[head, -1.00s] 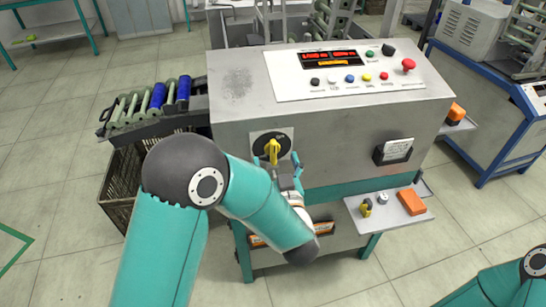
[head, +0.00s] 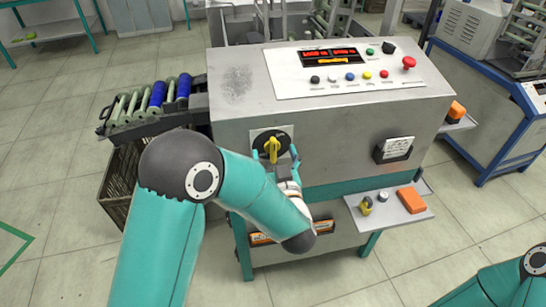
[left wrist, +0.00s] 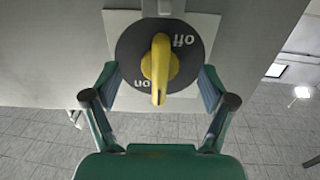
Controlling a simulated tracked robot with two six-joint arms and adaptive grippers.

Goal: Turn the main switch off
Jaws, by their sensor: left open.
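The main switch has a yellow handle (head: 271,149) on a black disc, on the front of the grey machine cabinet. In the left wrist view the handle (left wrist: 159,66) stands about upright in the picture, between the upside-down labels "off" at upper right and "on" at lower left. My left gripper (head: 275,156) is open in front of the switch. In the left wrist view its fingers (left wrist: 158,80) stand on both sides of the handle, with gaps to it. Of my right arm only a link shows at the lower right; its gripper is out of view.
The control panel (head: 345,90) on top has a lit red display, coloured buttons and a red mushroom button (head: 409,62). A small shelf (head: 380,222) at right holds an orange box (head: 411,201). A roller conveyor (head: 145,105) stands at left above a crate (head: 116,190).

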